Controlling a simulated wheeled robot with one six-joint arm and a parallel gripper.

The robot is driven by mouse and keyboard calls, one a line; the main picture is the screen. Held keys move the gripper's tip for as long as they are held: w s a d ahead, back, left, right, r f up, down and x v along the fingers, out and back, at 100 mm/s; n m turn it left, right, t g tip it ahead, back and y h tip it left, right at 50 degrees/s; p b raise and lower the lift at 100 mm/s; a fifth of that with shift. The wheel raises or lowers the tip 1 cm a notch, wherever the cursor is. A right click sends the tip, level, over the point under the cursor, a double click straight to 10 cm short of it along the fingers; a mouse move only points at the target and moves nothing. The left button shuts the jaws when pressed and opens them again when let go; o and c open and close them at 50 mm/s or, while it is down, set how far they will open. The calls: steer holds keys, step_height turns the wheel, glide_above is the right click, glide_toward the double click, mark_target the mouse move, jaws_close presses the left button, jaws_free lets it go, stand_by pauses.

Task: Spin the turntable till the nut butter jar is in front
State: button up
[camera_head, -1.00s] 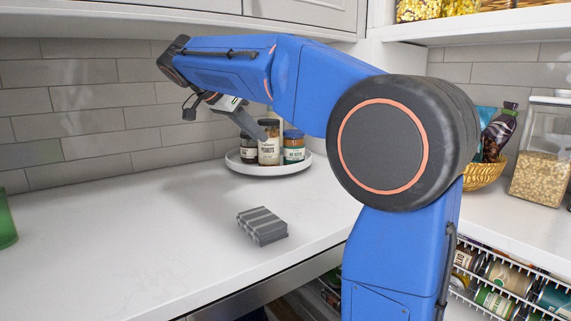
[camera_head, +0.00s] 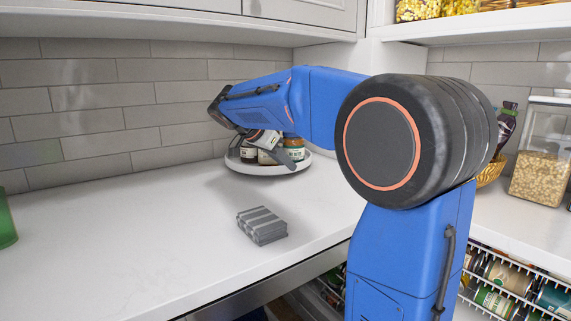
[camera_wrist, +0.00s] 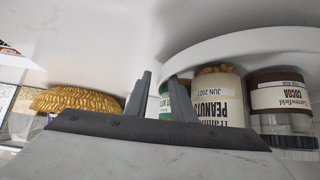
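The white round turntable (camera_head: 305,165) stands on the counter near the back wall. In the head view, a dark-lidded jar (camera_head: 248,155) is at its left and a teal-labelled jar (camera_head: 295,152) at its right. In the wrist view, upside down, I see the turntable's rim (camera_wrist: 240,42), a peanuts jar (camera_wrist: 218,95), a cocoa jar (camera_wrist: 280,98) and part of a green-labelled jar (camera_wrist: 165,102). I cannot read which is nut butter. My gripper (camera_wrist: 158,78) is open and empty, its fingers apart beside the rim and green-labelled jar. Whether it touches is unclear; my arm hides the jar tops.
A grey striped block (camera_head: 262,225) lies on the counter in front of the turntable. A golden basket (camera_wrist: 78,100) and a clear canister of grain (camera_head: 540,160) stand to the right in the head view. The counter's left and middle are mostly clear.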

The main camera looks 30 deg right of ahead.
mark_target(275, 170)
steer(key=shift+d+f, duration=0.15)
jaws_close()
steer(key=shift+f, duration=0.1)
steer(key=shift+w+a+m+g, duration=0.25)
steer(key=shift+a+m+g, duration=0.25)
steer(key=shift+a+m, duration=0.25)
steer(key=shift+w+a+m+g, duration=0.3)
steer(key=shift+a+m+g, duration=0.2)
steer(key=shift+a, duration=0.4)
steer(key=shift+w+a+m+g, duration=0.25)
steer(key=shift+a+m+g, duration=0.25)
steer(key=shift+a+m, duration=0.25)
steer(key=shift+a, duration=0.1)
jaws_free()
steer(key=shift+a, duration=0.1)
